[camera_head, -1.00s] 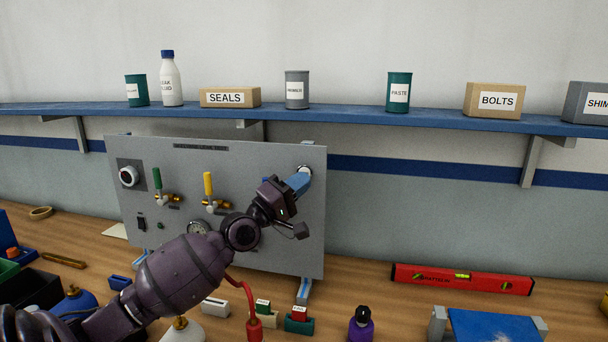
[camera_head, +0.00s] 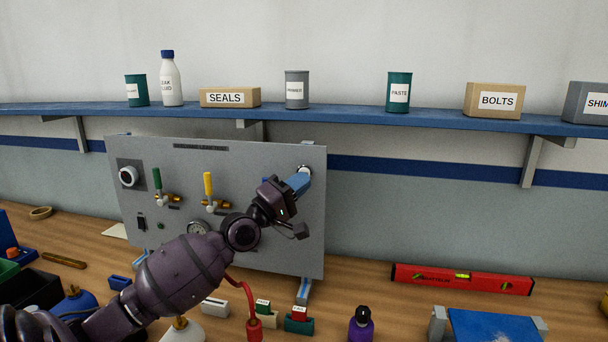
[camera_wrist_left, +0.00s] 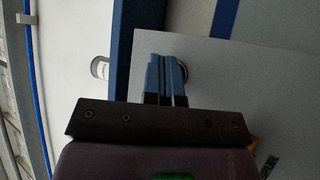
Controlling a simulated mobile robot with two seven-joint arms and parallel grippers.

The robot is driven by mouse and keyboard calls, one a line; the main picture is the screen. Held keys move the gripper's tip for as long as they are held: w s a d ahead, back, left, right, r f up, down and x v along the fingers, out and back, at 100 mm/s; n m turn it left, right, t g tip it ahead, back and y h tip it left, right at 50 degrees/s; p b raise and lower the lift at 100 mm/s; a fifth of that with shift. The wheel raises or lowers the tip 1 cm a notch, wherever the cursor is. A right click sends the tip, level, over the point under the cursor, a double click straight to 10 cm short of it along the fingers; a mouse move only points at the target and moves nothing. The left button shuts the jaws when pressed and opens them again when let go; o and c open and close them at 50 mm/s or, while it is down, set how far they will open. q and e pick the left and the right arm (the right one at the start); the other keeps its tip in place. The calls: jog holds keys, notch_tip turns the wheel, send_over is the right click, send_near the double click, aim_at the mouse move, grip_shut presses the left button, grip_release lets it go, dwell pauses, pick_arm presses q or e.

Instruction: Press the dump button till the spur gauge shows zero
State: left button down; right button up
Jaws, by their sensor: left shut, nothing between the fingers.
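A grey upright test panel (camera_head: 285,235) stands on the bench. My left gripper (camera_head: 303,176) is shut and empty, its blue fingertips at a round fitting (camera_head: 305,169) in the panel's upper right. The left wrist view shows the shut fingers (camera_wrist_left: 166,65) overlapping a dark round rim (camera_wrist_left: 183,68); I cannot tell whether they touch or press it. A small gauge (camera_head: 198,227) low on the panel is partly hidden by my arm, and its reading is too small to tell. A white round dial or knob (camera_head: 128,176) is at the upper left. My right gripper is not in view.
A green-handled valve (camera_head: 157,181) and a yellow-handled valve (camera_head: 208,186) are on the panel. A blue shelf (camera_head: 350,114) with cans and boxes runs above. A red level (camera_head: 462,279) and a purple bottle (camera_head: 361,325) are on the bench to the right.

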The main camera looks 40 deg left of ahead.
pick_arm(q)
jog(key=shift+w, duration=0.1)
dwell(0.3)
jog(key=shift+w+a+b, duration=0.2)
jog(key=shift+w+b, duration=0.1)
jog(key=shift+b, duration=0.05)
dwell(0.4)
jog(key=shift+w+a+r, duration=0.1)
jog(key=shift+w, duration=0.05)
